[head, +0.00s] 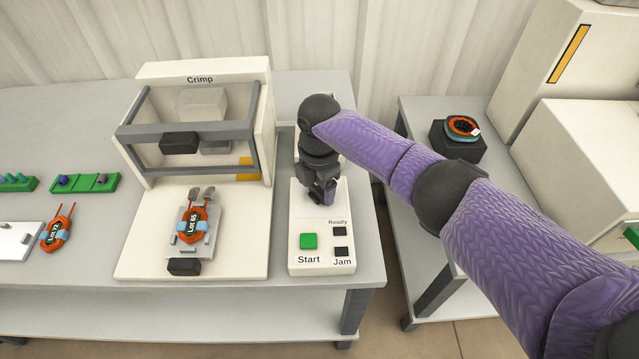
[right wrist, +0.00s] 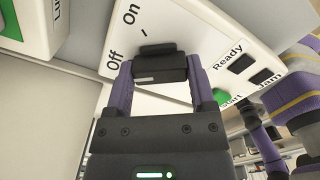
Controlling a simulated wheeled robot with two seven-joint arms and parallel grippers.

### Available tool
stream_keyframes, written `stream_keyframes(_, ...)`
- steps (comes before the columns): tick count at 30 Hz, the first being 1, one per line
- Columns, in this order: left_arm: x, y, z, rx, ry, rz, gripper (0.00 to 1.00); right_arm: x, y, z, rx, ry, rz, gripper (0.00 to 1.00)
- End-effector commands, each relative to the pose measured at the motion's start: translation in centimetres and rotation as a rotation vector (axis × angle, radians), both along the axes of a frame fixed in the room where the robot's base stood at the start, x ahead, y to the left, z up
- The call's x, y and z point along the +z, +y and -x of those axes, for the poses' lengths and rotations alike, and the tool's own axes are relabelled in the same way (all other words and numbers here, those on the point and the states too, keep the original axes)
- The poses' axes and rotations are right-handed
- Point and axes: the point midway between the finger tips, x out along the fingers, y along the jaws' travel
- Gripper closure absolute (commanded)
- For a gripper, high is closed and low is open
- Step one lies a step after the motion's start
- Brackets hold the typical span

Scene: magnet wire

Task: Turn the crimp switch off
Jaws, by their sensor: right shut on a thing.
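The crimp switch (right wrist: 160,68) is a black block on the white control panel (head: 297,262), beside the printed words On and Off. In the right wrist view my right gripper (right wrist: 163,88) has its two purple fingers on either side of the block and is shut on it. In the head view my right gripper (head: 325,192) reaches down to the upper part of the panel and hides most of the switch. I cannot tell clearly which setting the switch is at. My left gripper is not in view.
The panel has a green Start button (head: 309,241) and dark Ready (head: 340,231) and Jam (head: 341,252) windows. Left of it stands the Crimp machine (head: 262,120), with an orange Lot 65 coil (head: 192,226) on its fixture. A Lot 72 coil (head: 56,234) lies further left.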

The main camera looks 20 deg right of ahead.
Motion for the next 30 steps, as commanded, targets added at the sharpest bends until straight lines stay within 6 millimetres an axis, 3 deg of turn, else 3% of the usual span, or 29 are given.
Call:
stream_keyframes(11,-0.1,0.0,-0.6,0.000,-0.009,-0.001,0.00,0.0,0.1,0.0,0.009,0.000,-0.002,0.88)
stream_keyframes(12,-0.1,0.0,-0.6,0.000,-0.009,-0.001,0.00,0.0,0.1,0.0,0.009,0.000,-0.002,0.27)
stream_keyframes(16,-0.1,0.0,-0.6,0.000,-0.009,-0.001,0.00,0.0,0.1,0.0,0.008,-0.001,-0.001,0.00)
stream_keyframes(23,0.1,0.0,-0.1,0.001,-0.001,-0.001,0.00,0.2,0.0,0.0,0.006,-0.001,-0.001,0.00)
stream_keyframes(26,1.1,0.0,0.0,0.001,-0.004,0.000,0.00,2.0,0.0,0.0,0.006,-0.003,-0.001,0.00)
stream_keyframes(30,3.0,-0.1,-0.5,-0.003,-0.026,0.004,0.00,6.1,0.1,-0.1,0.007,-0.006,-0.001,0.00)
